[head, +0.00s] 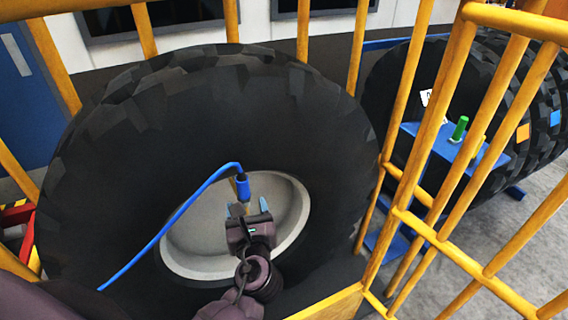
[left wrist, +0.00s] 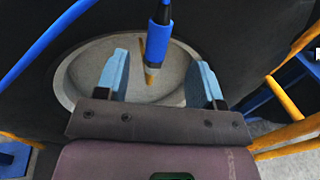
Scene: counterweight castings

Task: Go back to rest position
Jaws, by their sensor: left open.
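My left gripper (head: 249,209) is in front of the pale hub of a large black tire, with its two blue fingers apart. In the left wrist view the gripper (left wrist: 162,80) is open, and a blue hose with a blue connector (left wrist: 158,40) shows beyond and between the fingers. I see no finger touching the connector. In the head view the blue connector (head: 242,187) sits at the hub, just above the fingertips, with its hose curving down to the left. A yellowish stem (left wrist: 151,74) shows below the connector. My right gripper is not in view.
A yellow cage of bars (head: 412,90) surrounds the large tire (head: 120,180) and stands close on the right. Beyond it are more tires (head: 400,75) and a blue stand (head: 440,145) with a green piece (head: 460,128). Grey floor (head: 520,235) shows at the right.

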